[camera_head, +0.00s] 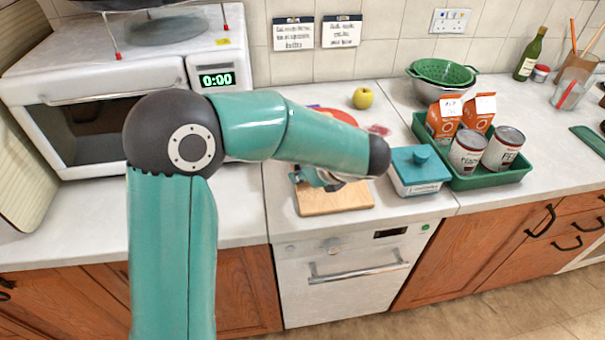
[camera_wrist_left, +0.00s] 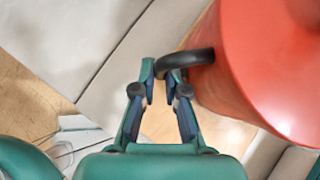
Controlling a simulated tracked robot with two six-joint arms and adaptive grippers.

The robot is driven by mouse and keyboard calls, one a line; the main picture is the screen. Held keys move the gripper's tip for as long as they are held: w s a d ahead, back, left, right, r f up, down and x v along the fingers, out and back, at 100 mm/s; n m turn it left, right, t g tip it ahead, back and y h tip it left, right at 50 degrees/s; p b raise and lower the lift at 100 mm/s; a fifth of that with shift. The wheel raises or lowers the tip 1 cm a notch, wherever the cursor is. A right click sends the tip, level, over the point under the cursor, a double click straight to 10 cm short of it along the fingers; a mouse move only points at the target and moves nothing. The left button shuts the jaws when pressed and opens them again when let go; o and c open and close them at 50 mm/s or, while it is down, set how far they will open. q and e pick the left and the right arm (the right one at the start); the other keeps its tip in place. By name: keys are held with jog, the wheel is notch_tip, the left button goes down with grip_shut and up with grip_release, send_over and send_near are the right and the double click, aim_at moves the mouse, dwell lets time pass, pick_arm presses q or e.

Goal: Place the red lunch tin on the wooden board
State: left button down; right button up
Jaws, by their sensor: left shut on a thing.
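The red lunch tin (camera_wrist_left: 265,65) fills the right of the left wrist view, with a black curved handle (camera_wrist_left: 200,56) on its side. My left gripper (camera_wrist_left: 163,75) is shut on that handle. In the head view my left arm hides most of the tin; only a red edge (camera_head: 340,115) shows above the arm. The left gripper (camera_head: 318,179) partly shows below the arm, over the back of the wooden board (camera_head: 338,198). The board lies near the counter's front edge. I cannot tell whether the tin touches the board. My right gripper is not in view.
A teal-lidded box (camera_head: 418,175) stands just right of the board. Beyond it is a green tray (camera_head: 490,180) with cans and cartons. A yellow apple (camera_head: 363,97) lies behind the arm. A white microwave (camera_head: 110,95) stands at left. The counter left of the board is clear.

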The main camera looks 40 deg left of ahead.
pick_arm(q)
jog(key=c, duration=1.2)
grip_release()
jog(key=shift+r, duration=0.1)
jog(key=v, duration=1.2)
jog(key=shift+s, duration=0.1)
